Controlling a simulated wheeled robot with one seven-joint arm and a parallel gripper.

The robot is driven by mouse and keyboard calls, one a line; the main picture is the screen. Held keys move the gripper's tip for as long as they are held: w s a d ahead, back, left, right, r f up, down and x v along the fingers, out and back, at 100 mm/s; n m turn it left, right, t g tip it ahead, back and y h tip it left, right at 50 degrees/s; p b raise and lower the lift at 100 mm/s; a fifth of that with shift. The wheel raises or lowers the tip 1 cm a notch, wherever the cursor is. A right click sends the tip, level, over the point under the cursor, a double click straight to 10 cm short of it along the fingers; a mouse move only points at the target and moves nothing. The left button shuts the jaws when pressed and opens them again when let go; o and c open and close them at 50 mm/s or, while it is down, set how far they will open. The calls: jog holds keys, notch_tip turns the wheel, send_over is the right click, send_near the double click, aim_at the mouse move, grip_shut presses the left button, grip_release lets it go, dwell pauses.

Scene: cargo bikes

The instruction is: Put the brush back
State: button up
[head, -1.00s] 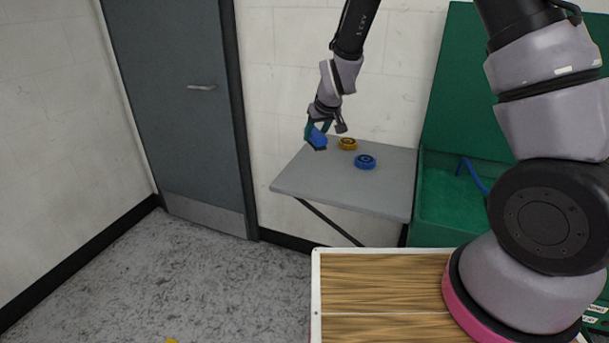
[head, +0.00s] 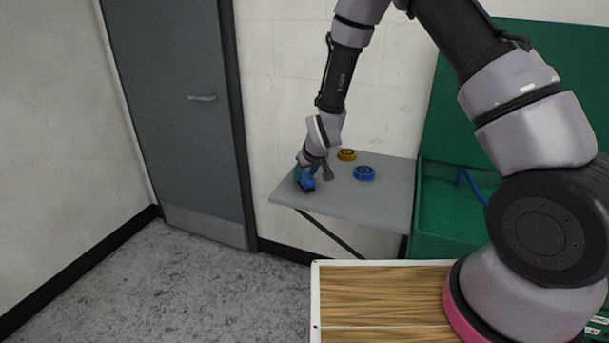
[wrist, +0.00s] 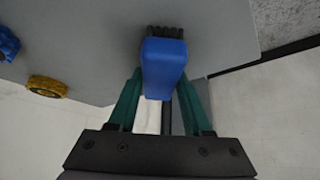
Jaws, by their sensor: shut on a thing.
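The brush (head: 307,182) has a blue body and dark bristles. My gripper (head: 303,175) is shut on it at the left part of the grey wall shelf (head: 348,200). In the wrist view the blue brush (wrist: 164,66) sits between the green fingers of my gripper (wrist: 160,95), with its dark bristles pointing away from the gripper, over the grey surface. The brush is at or just above the shelf top; I cannot tell whether it touches.
A blue round part (head: 365,173) and a yellow round part (head: 347,154) lie on the shelf, right of my gripper. A green bin with a raised lid (head: 455,205) stands to the right. A grey door (head: 190,110) is at the left. A wood-topped surface (head: 380,295) is in front.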

jog(key=shift+f, duration=0.15)
jog(key=o, duration=1.2)
jog(key=shift+r, duration=0.3)
jog(key=v, duration=1.2)
